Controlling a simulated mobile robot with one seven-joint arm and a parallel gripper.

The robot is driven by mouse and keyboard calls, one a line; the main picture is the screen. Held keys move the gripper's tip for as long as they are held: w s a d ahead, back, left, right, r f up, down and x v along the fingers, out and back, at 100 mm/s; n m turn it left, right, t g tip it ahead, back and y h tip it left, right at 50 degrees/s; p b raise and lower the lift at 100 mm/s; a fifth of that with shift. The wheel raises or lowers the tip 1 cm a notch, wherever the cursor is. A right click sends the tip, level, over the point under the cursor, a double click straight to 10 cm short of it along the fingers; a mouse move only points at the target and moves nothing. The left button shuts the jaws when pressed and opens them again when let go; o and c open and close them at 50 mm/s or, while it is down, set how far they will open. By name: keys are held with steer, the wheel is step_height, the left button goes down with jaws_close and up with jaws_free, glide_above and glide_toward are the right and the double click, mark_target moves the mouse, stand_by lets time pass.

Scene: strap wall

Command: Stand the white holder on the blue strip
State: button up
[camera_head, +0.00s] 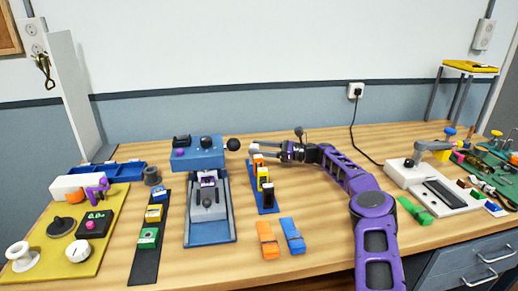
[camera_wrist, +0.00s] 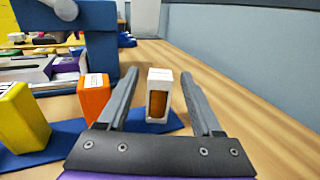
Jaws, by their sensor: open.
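The white holder (camera_wrist: 151,78), with an orange-brown front panel, stands upright at the end of the blue strip (camera_wrist: 58,138) in the wrist view. My gripper (camera_wrist: 160,74) is open, with one finger on each side of the holder and a visible gap at each side. In the head view my gripper (camera_head: 252,149) reaches from the right to the far end of the blue strip (camera_head: 270,209). The holder (camera_head: 254,147) is small there and partly hidden by the fingers.
An orange block (camera_wrist: 93,97) and a yellow block (camera_wrist: 22,118) stand on the same strip, left of my gripper. A blue press-like device (camera_head: 207,155) stands left of the strip. Loose orange (camera_head: 267,240) and blue (camera_head: 292,236) pieces lie in front.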

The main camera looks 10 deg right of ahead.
steer(key=v, duration=1.2)
